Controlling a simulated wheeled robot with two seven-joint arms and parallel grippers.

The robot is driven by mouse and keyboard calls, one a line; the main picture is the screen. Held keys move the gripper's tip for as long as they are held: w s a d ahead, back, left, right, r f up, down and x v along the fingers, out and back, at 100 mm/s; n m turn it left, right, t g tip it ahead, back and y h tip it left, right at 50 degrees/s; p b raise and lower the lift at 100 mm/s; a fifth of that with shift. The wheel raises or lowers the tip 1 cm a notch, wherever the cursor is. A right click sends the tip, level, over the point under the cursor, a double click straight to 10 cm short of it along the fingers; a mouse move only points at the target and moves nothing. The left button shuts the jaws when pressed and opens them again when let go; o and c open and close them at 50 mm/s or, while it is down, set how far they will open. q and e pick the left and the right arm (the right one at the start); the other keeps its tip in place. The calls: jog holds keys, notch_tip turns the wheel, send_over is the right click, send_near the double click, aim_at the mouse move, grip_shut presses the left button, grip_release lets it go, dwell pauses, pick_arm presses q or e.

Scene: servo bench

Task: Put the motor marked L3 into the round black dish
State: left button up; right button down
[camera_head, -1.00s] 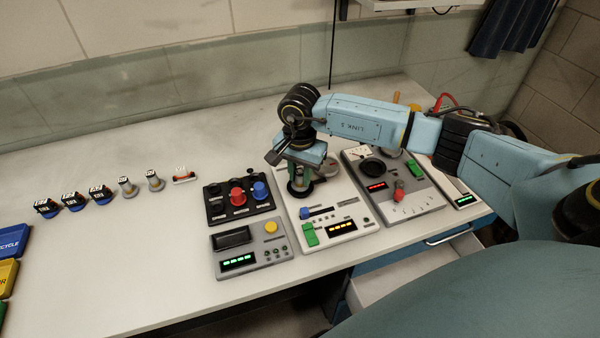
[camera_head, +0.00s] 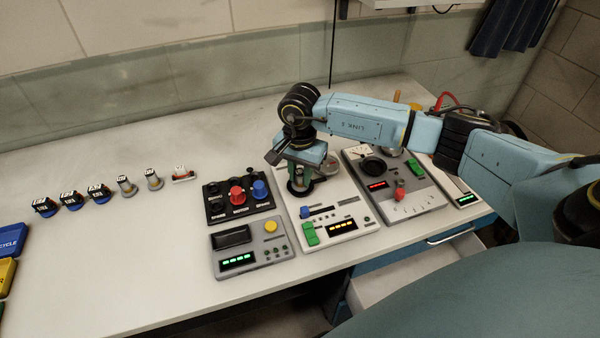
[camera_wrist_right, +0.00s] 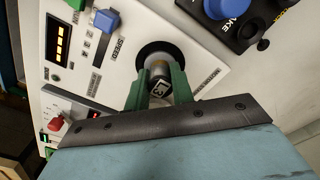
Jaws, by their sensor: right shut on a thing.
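My right gripper (camera_wrist_right: 159,90) is shut on the L3 motor (camera_wrist_right: 160,70), a grey cylinder with a black and white L3 mark on its end. A round black dish (camera_wrist_right: 143,52) on the white panel surrounds the motor's far end in the right wrist view. I cannot tell whether the motor rests on its bottom. In the head view my right gripper (camera_head: 299,178) points down over this black dish (camera_head: 300,194), and the motor is mostly hidden. My left gripper is not in view.
The white panel (camera_head: 340,215) has a blue slider and green switch. A grey panel (camera_head: 420,203) with a black round recess (camera_head: 373,166) stands right; a black knob box (camera_head: 222,213) stands left. Several tagged parts (camera_head: 98,193) line up farther left.

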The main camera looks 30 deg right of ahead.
jog(key=shift+f+b, duration=0.35)
jog(key=shift+b, duration=0.15)
dwell(0.8)
jog(key=c, duration=1.1)
grip_release()
jog(key=shift+r, duration=0.15)
jog(key=shift+r+p, duration=1.45)
jog(key=shift+r, duration=0.95)
jog(key=shift+r, duration=0.1)
jog(key=shift+r+p, duration=1.1)
jog(key=shift+r, duration=0.8)
jog(key=shift+s, duration=0.1)
